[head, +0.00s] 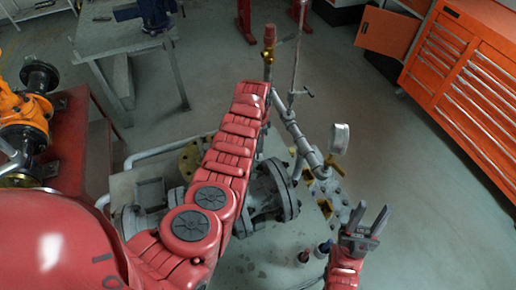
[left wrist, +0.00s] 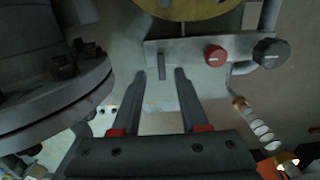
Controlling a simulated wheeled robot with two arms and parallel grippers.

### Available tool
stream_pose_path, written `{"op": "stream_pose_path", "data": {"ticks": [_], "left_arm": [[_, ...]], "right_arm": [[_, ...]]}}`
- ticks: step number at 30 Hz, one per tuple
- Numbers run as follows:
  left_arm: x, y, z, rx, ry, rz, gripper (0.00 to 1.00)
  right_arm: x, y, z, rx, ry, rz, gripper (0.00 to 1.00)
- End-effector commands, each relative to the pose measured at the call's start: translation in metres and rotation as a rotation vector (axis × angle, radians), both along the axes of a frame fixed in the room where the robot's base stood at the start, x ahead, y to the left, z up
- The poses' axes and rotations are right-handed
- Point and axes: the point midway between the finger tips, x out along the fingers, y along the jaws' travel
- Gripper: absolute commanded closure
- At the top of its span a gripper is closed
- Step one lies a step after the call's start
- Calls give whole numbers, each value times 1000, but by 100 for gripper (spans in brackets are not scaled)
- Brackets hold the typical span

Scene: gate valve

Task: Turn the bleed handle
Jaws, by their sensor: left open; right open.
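My left gripper (left wrist: 160,74) is open in the left wrist view, its two grey fingers reaching up the picture with nothing held between them. A short grey bar (left wrist: 162,66) on a grey plate shows just beyond the gap between the fingertips; it may be the bleed handle, but I cannot be sure. I cannot tell whether the fingers touch it. In the head view my red left arm covers part of the valve assembly, and the left gripper is hidden. My right gripper (head: 365,228) is open and empty at the lower right of the head view.
A red knob (left wrist: 215,55) and a black knob (left wrist: 268,52) sit right of the bar. A large flange (left wrist: 50,95) is close on the left. In the head view a round gauge (head: 339,138) stands beside the pipework. An orange cabinet (head: 465,60) stands at upper right.

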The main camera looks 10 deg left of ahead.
Motion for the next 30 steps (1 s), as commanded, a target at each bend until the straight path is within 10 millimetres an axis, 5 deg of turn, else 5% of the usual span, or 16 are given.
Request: {"op": "stream_pose_path", "data": {"ticks": [12,23,30], "left_arm": [[1,0,-49,-1,-4,-1,56],[1,0,-52,1,-4,-1,56],[1,0,-52,1,-4,-1,96]], "right_arm": [[0,0,-22,0,1,0,56],[0,0,-23,0,1,0,56],[0,0,-23,0,0,0,56]]}}
